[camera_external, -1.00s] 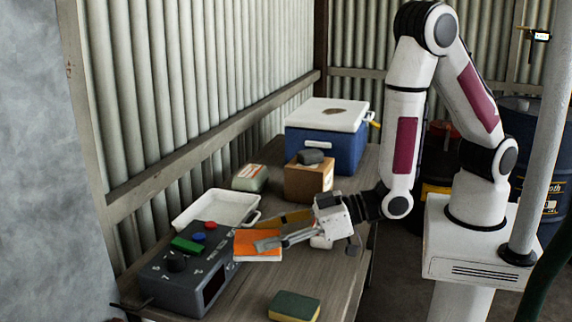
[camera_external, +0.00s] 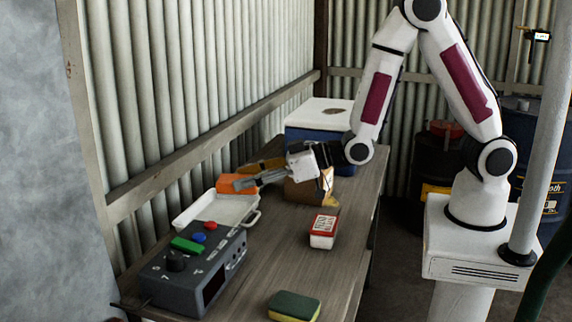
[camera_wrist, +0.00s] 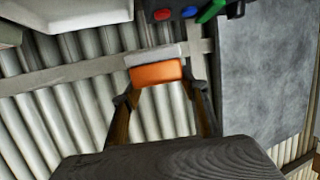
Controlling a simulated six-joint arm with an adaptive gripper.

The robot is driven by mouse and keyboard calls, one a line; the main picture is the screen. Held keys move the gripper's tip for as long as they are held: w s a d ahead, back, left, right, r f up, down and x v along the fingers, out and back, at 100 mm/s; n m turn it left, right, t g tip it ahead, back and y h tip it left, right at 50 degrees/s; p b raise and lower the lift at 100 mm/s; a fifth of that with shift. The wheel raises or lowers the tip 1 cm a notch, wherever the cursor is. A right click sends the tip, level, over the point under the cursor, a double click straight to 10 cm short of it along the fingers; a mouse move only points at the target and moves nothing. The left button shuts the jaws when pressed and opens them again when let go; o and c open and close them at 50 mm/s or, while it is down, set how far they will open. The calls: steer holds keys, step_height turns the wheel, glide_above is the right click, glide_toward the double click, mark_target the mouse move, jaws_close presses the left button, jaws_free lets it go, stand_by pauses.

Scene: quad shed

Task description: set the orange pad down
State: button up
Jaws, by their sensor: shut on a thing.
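The orange pad (camera_external: 236,185) is held in my gripper (camera_external: 248,184), its orange face showing. It appears raised, past the far end of the white tray in the external view, and I cannot tell its exact height. In the wrist view the orange pad (camera_wrist: 157,73) sits between the two fingers of my gripper (camera_wrist: 160,92), with a pale grey layer along one side. The fingers are closed onto it. Whatever lies directly behind the pad in the external view is hidden.
The white tray (camera_external: 188,214) stands beside the grey control box (camera_external: 165,283). A red-and-white box (camera_external: 323,231) and a green-yellow sponge (camera_external: 294,306) lie on the table (camera_external: 262,270). A cardboard box (camera_external: 300,192) and blue cooler (camera_external: 345,168) are close to my wrist.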

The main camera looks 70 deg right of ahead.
steer(key=w+d+r+m+h, duration=0.1)
steer(key=d+r+h, duration=0.1)
steer(key=d, duration=0.7)
steer(key=w+d+r+m+h, duration=0.2)
steer(key=d, duration=0.7)
steer(key=shift+w+t, duration=0.3)
steer(key=shift+d, duration=0.15)
